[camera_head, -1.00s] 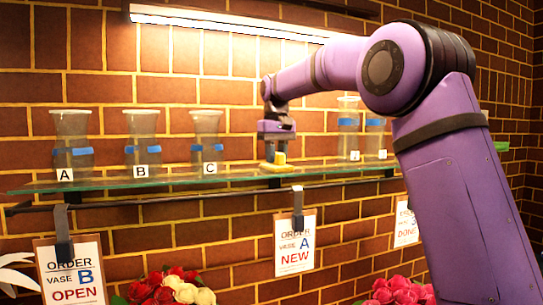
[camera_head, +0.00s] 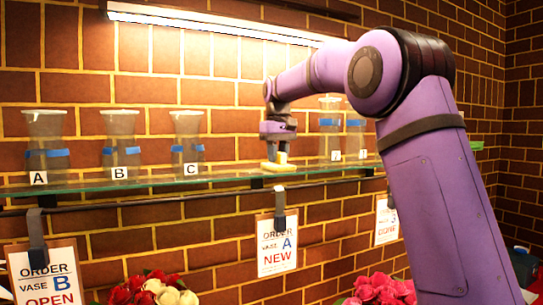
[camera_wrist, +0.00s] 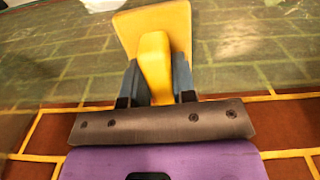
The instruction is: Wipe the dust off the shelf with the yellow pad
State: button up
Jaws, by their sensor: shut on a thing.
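The yellow pad (camera_head: 279,164) is on the glass shelf (camera_head: 225,179), a little right of vase C. My gripper (camera_head: 278,143) is above it, pointing down and shut on the pad's raised grip. In the wrist view, both fingers (camera_wrist: 156,82) flank the yellow grip, and the wider yellow pad (camera_wrist: 127,28) spreads out beyond it, apparently flat against the glass. A blurred tan patch (camera_wrist: 238,41), possibly dust, shows on the glass just right of the pad. Dust cannot be made out in the head view.
Clear vases A (camera_head: 45,145), B (camera_head: 120,145) and C (camera_head: 187,143) stand left on the shelf. Two more vases (camera_head: 330,130) stand right, partly near my arm. Order signs (camera_head: 277,245) hang below, with flowers (camera_head: 150,288) lower down.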

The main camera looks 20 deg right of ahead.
jog(key=shift+d, duration=1.9)
jog(key=shift+f, duration=0.1)
jog(key=shift+a, duration=0.1)
jog(key=shift+a, duration=7.2)
notch_tip(320, 180, up, 6)
